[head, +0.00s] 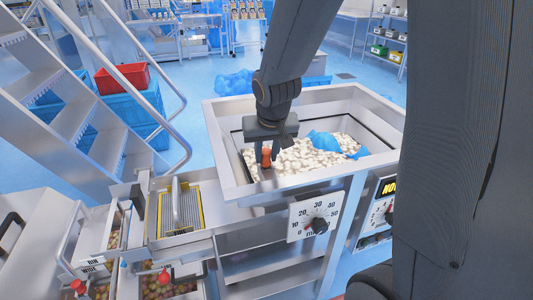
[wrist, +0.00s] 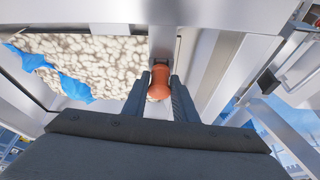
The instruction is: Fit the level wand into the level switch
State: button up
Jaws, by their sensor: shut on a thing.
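The level wand shows as an orange-red knobbed piece (head: 266,157), also seen in the wrist view (wrist: 159,84). My gripper (head: 265,156) is shut on it, one dark finger on each side in the wrist view (wrist: 159,92). It is held at the left inner side of the steel hopper (head: 225,150), above pale snack pieces. In the wrist view the orange end lies by a narrow grey metal part (wrist: 160,47) at the hopper wall. This may be the level switch, but I cannot tell. How far the wand is inside anything is hidden.
Pale snacks (head: 300,156) and a crumpled blue bag (head: 333,144) lie in the hopper. A dial (head: 317,220) is on its front. A grated tray (head: 182,212) and bins with red-handled scoops stand at lower left. Metal stairs (head: 62,110) rise at left.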

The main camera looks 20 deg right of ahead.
jog(key=shift+f, duration=0.15)
jog(key=o, duration=1.2)
jog(key=v, duration=0.8)
jog(key=shift+b, duration=0.35)
jog(key=shift+f, duration=0.1)
